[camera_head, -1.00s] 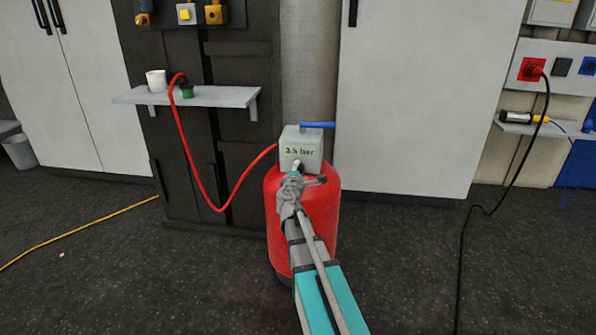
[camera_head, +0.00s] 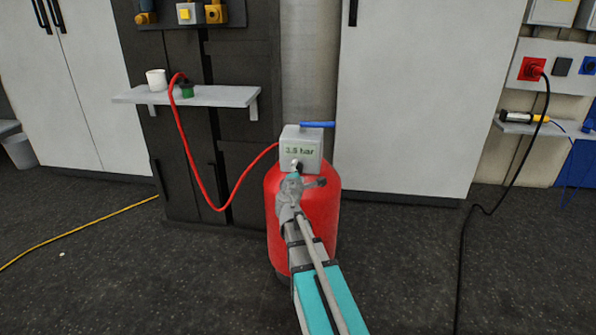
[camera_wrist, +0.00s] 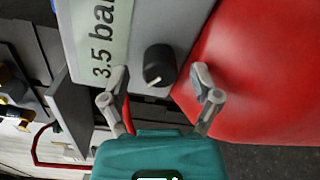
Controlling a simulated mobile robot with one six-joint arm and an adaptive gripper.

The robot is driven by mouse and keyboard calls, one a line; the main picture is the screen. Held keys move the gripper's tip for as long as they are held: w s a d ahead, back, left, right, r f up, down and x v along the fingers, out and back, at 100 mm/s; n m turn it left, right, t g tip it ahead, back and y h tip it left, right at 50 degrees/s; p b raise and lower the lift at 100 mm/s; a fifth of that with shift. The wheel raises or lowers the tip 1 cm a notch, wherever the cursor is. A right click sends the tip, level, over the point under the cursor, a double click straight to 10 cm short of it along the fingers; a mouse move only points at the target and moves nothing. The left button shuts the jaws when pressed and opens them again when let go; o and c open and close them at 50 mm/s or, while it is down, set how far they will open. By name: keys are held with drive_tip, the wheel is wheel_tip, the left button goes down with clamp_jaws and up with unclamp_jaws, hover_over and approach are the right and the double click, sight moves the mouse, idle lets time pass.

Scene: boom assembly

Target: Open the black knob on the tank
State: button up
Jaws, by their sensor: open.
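The red tank (camera_head: 322,215) stands on the floor with a grey box (camera_head: 312,148) on top. The box's display reads 3.5 bar. The black knob (camera_wrist: 159,64) is on the box's face, with a light pointer mark at its lower edge in the wrist view. In the head view the knob (camera_head: 298,165) is partly hidden by my gripper (camera_head: 296,172). In the wrist view my gripper (camera_wrist: 161,88) is open, one finger on each side of the knob. The fingertips appear just short of the knob; contact cannot be told.
A blue lever (camera_head: 318,125) sits on top of the box. A red hose (camera_head: 190,165) runs from the box to a shelf (camera_head: 215,96) with a white cup (camera_head: 156,80). A tall light cabinet (camera_head: 420,100) stands behind the tank. The floor in front is clear.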

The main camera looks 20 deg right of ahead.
drive_tip(key=v, duration=0.6)
drive_tip(key=shift+s+a, duration=0.2)
drive_tip(key=shift+a, duration=0.05)
drive_tip(key=shift+f, duration=0.1)
